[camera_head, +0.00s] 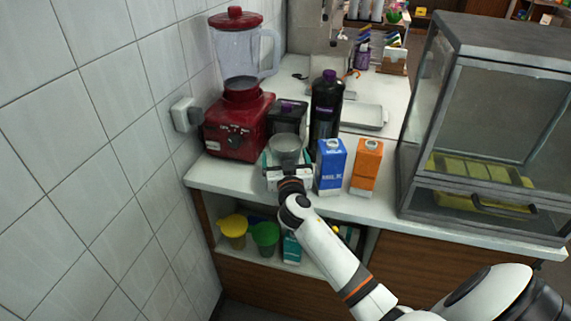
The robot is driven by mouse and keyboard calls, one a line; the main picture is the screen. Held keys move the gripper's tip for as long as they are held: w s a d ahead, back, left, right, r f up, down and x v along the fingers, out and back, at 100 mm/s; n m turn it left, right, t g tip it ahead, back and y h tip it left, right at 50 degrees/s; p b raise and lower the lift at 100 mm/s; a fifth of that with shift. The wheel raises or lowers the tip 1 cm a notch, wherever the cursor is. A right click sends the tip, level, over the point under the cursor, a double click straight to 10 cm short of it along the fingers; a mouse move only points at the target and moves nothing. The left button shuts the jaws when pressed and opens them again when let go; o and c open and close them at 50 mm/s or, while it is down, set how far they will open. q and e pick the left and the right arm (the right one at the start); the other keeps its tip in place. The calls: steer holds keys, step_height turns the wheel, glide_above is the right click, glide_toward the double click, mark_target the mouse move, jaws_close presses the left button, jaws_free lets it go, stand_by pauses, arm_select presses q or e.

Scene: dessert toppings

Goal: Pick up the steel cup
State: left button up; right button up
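The steel cup (285,145) is a grey, round, open-topped cup near the front edge of the white counter, left of the milk carton. My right arm reaches up from the lower right, and its gripper (287,165) is right at the cup's near side. The fingers seem to lie to either side of the cup's lower part. The gripper body hides the cup's base, so I cannot tell whether the fingers press on it. My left gripper is not in view.
A red blender (238,125) and a dark container (289,117) stand behind left. A black bottle (326,105) is behind right. A blue milk carton (331,165) and an orange carton (366,166) stand close right. A glass display case (490,125) fills the right. A tiled wall bounds the left.

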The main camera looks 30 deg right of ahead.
steer(key=shift+c, duration=0.3)
steer(key=c, duration=1.2)
steer(key=shift+r, duration=0.1)
steer(key=shift+c, duration=0.5)
